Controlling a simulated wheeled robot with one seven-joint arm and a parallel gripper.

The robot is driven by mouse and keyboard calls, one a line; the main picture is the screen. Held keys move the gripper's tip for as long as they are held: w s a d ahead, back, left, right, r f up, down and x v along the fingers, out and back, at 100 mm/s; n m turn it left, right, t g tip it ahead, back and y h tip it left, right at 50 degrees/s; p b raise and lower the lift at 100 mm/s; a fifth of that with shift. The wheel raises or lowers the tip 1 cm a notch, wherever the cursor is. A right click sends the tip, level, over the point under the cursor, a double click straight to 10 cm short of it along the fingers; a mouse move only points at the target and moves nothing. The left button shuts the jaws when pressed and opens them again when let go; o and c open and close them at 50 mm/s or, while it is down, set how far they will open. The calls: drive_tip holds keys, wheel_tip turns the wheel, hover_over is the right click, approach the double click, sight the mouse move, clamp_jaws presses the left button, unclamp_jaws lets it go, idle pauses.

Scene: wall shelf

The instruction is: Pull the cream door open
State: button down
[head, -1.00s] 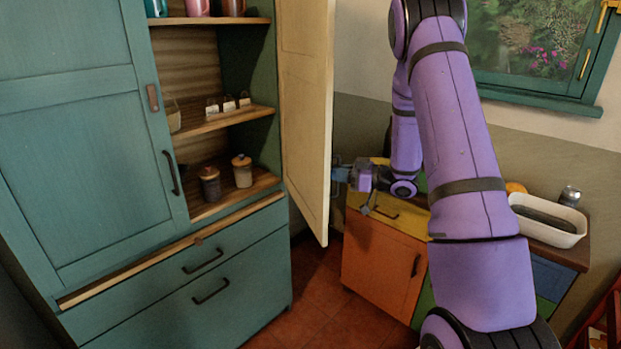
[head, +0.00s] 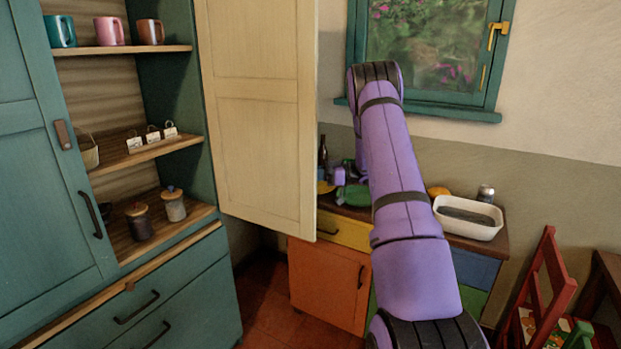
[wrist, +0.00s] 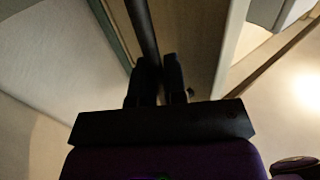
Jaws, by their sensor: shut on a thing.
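The cream door (head: 262,115) stands wide open on the right side of the teal cupboard (head: 35,190), with its panelled face toward the head camera. In the wrist view, my gripper (wrist: 160,62) is shut on a dark bar-like handle (wrist: 141,25). The handle runs up between the two black fingers, close to a pale panel. In the head view, the gripper and the handle are hidden, apparently behind the door; only my purple arm shows to its right.
Open shelves (head: 150,152) hold mugs, small tags and jars. A low coloured cabinet (head: 325,285) with a white tub (head: 468,218) on top stands right of the door. A red chair (head: 540,290) is at the lower right. Some red floor is clear below the door.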

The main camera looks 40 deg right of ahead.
drive_tip(key=shift+w+d, duration=0.15)
idle(0.3)
drive_tip(key=c, duration=1.2)
unclamp_jaws()
drive_tip(key=v, duration=1)
drive_tip(key=shift+d, duration=0.35)
